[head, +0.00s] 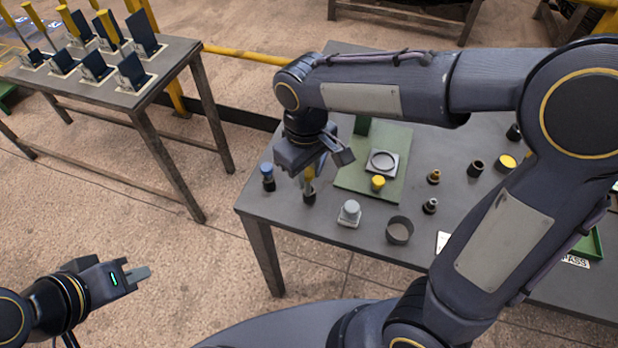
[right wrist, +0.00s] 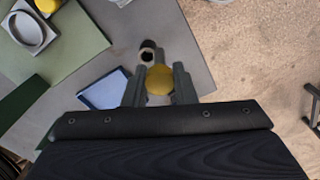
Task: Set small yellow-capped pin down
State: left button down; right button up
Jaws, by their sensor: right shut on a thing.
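The small yellow-capped pin (right wrist: 159,80) is between the two fingers of my right gripper (right wrist: 158,88), its round cap facing the right wrist camera. In the head view the right gripper (head: 312,168) points down over the table's left part. I cannot tell whether the pin touches the table. My left gripper (head: 137,274) is off the table at lower left, holding nothing visible; its finger gap is not clear.
A blue-topped dark piece (head: 267,177) stands left of the pin. A green board (head: 350,178) holds a grey ring fixture (head: 382,163) and a yellow-topped piece (head: 378,183). A grey-capped piece (head: 349,213) and a dark cup (head: 399,230) stand nearer the front edge.

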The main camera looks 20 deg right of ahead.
aim_at(309, 180)
jog(key=shift+w+d+f, duration=0.2)
jog(key=shift+w+f, duration=0.25)
jog(key=shift+f, duration=0.15)
jog(key=shift+w+d+f, duration=0.2)
jog(key=shift+w+f, duration=0.25)
jog(key=shift+f, duration=0.15)
jog(key=f, duration=0.4)
jog(key=shift+w+d+f, duration=0.1)
jog(key=shift+w+d, duration=0.05)
jog(key=shift+d, duration=0.05)
grip_shut()
jog(key=o, duration=0.8)
grip_release()
jog(key=shift+w, duration=0.1)
jog(key=shift+o, duration=0.2)
jog(key=shift+r, duration=0.2)
notch_tip(309, 180, up, 12)
jog(key=shift+p, duration=0.45)
